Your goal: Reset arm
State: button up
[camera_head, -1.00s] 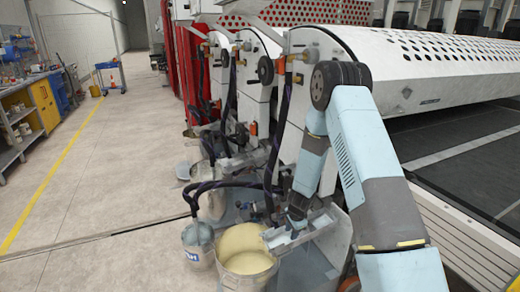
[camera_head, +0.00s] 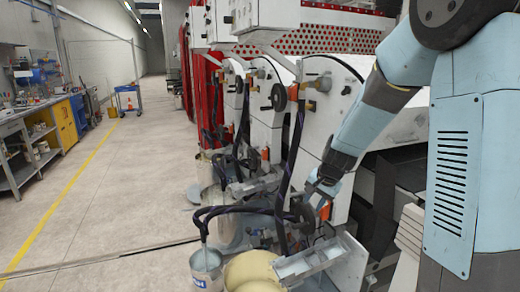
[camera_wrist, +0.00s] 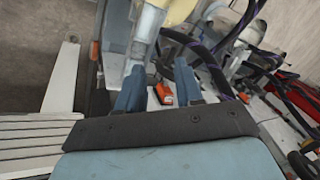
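My gripper (camera_wrist: 158,88) shows in the wrist view with its two blue fingers spread apart. No object is visible held between them; an orange part (camera_wrist: 163,93) of the machine shows beyond the gap. In the head view my gripper (camera_head: 322,188) is at the end of my light blue arm, in front of the side of the white roller coater (camera_head: 325,110). It is above a metal tray (camera_head: 308,262) on the machine's front.
Black hoses (camera_head: 240,210) loop along the machine. A workbench (camera_head: 35,140) lines the left wall. The concrete floor (camera_head: 110,210) between is open.

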jog(key=s+d+r+n, duration=0.2)
jog(key=s+r+n, duration=0.2)
jog(key=s+r, duration=0.85)
jog(key=s+d+r+n+t+h, duration=0.1)
jog(key=s+d+r, duration=0.1)
jog(key=s, duration=0.6)
jog(key=s+d+r+n+h, duration=0.1)
jog(key=s+d+r, duration=0.1)
jog(key=s, duration=0.6)
jog(key=shift+r+n+t, duration=0.4)
jog(key=shift+r, duration=0.5)
jog(key=shift+s+d, duration=0.1)
